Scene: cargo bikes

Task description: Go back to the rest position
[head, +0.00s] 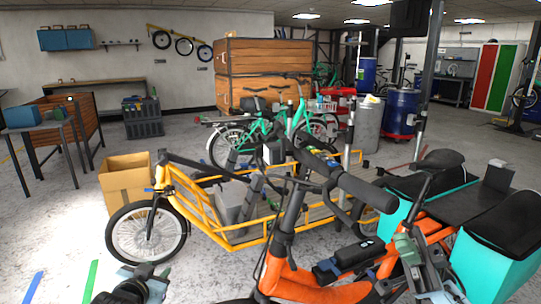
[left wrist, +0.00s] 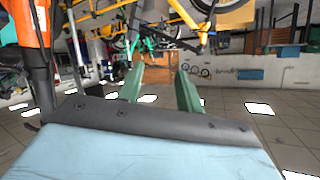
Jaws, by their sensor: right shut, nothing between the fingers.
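My left gripper (head: 148,277) is low at the bottom left of the head view, over the bare floor left of the orange bike. In the left wrist view its two green fingers (left wrist: 160,80) stand apart with nothing between them, so it is open and empty. That view is upside down. My right gripper (head: 404,248) is at the lower right of the head view, in front of the orange bike's frame. It is shut and empty. I cannot tell whether it touches the bike.
The orange cargo bike (head: 300,278) stands close in front, with its handlebar (head: 345,180) across the middle. A yellow cargo bike (head: 230,238) is behind it, with a cardboard box (head: 126,182) to its left. Teal boxes (head: 485,270) are at the right.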

